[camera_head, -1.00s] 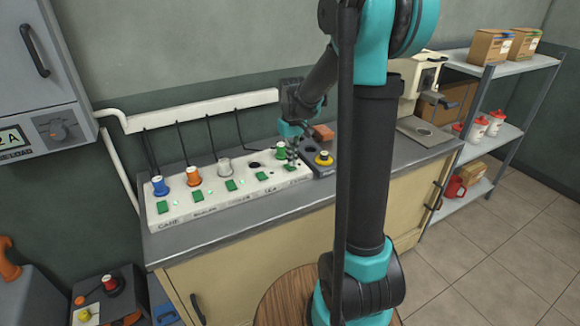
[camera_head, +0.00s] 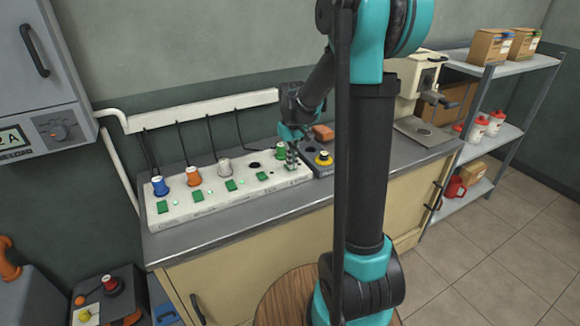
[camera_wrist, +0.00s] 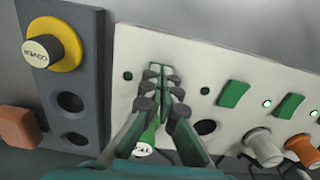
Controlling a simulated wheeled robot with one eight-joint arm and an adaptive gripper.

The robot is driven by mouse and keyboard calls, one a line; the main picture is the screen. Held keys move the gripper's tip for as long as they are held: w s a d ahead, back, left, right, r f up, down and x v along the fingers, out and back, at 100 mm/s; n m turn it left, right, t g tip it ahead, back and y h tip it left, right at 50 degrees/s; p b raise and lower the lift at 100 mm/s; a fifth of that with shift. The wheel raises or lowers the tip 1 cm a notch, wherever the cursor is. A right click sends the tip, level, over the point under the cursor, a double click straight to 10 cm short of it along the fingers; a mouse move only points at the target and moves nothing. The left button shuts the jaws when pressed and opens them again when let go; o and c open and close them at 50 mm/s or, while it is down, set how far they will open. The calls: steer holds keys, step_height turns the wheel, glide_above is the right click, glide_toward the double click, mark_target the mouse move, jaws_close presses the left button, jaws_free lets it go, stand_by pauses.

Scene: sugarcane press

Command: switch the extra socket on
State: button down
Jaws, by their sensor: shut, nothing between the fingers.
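A long white socket strip (camera_head: 225,202) lies on the counter with a row of plugs and green switches. My gripper (camera_head: 291,164) is shut and empty, pointing down at the strip's right end. In the wrist view my fingertips (camera_wrist: 158,80) are over the end green switch (camera_wrist: 160,70), hiding most of it; I cannot tell whether they touch it. The small lamp (camera_wrist: 125,76) beside that switch looks dark. A green plug (camera_wrist: 147,140) is in the socket in line with this switch, partly behind my fingers.
A neighbouring socket (camera_wrist: 206,127) is empty. The adjacent switch (camera_wrist: 232,94) has a dark lamp; farther lamps glow. Cables hang behind the plugs.

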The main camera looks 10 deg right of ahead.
steer(key=shift+f, duration=0.15)
steer(key=shift+r, duration=3.55)
steer(key=s+d+f+m+t, duration=0.1)
steer(key=s+f, duration=0.4)
steer(key=s, duration=0.6)
steer(key=s+d+f+m+t, duration=0.2)
steer(key=s+f, duration=0.4)
steer(key=s, duration=0.5)
steer(key=shift+d+m+t, duration=0.3)
steer(key=shift+d+t, duration=0.25)
steer(key=shift+t, duration=0.05)
